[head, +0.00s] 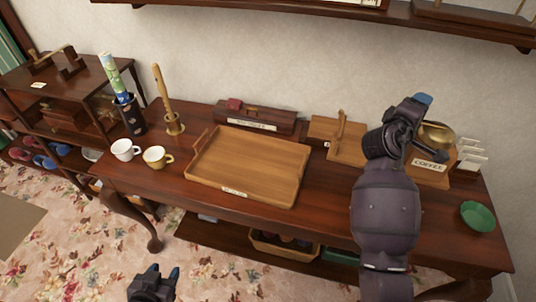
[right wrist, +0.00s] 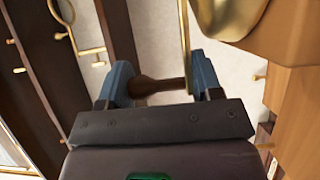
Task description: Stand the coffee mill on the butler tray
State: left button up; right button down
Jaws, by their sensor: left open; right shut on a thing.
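The coffee mill, a wooden box with a COFFEE label (head: 430,166) and a brass bowl (head: 437,134), stands at the right of the table, partly behind my right arm. In the right wrist view its brass bowl (right wrist: 228,14) is at the top. My right gripper (head: 424,100) is shut on a dark wooden knob (right wrist: 158,86) beside a brass rod, apparently the mill's crank handle. The butler tray (head: 245,167), wooden with raised sides, lies empty left of the mill. My left gripper (head: 163,272) is open and empty, low in front of the table.
A wooden stand (head: 340,140) lies between tray and mill. A green dish (head: 478,216) is at the right end. A wall shelf (head: 400,15) hangs above.

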aim_at(256, 153)
jog(key=i+j, duration=0.15)
jog(key=j, duration=0.25)
jog(key=i+j, duration=0.1)
jog(key=j, duration=0.35)
jog(key=i+j, duration=0.15)
jog(key=j, duration=0.25)
jog(key=i+j, duration=0.1)
jog(key=j, duration=0.3)
